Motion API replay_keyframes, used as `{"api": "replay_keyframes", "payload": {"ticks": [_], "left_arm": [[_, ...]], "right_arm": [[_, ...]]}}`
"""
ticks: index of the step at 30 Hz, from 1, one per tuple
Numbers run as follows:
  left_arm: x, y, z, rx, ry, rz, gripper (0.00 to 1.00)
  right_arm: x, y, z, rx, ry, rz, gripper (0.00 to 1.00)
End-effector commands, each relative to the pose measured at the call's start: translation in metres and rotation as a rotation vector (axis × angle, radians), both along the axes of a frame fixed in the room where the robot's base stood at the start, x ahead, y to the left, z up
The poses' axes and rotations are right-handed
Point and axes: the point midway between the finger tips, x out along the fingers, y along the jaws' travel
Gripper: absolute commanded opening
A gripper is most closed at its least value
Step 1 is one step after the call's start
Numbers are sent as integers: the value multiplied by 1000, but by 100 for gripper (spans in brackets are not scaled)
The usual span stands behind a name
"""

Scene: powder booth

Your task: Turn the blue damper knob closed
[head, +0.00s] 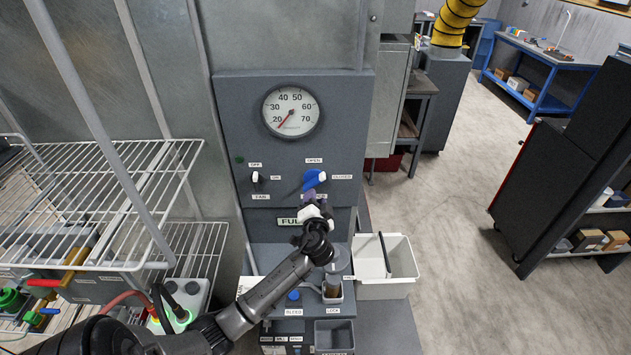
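The blue damper knob (312,181) is on the grey control panel, below the round gauge. Its white end (323,176) points right and slightly up, towards the "CLOSED" label (342,177). The "OPEN" label (314,160) is above the knob. My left gripper (311,202) is just below the knob and partly covers a label there. I cannot tell whether its fingers touch the knob or how far apart they are. My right gripper is not in view.
The panel (232,110) also carries the gauge (291,111) and a black fan switch (256,177) at left. A white wire rack (130,152) stands left. A pale open bin (398,262) sits right of my gripper. Open floor (450,220) lies further right.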

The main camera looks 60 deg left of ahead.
Motion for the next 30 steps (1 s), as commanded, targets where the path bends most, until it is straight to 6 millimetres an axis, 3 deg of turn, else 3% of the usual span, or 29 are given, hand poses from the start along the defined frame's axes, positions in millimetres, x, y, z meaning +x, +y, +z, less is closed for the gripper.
{"api": "replay_keyframes", "payload": {"ticks": [6,12,19,30], "left_arm": [[21,34,2,2,1,1,39],[34,56,1,0,1,1,39],[41,68,0,-1,1,0,39],[42,70,0,-2,0,0,38]], "right_arm": [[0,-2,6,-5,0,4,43],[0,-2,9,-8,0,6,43],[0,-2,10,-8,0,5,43],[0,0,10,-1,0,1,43]]}}
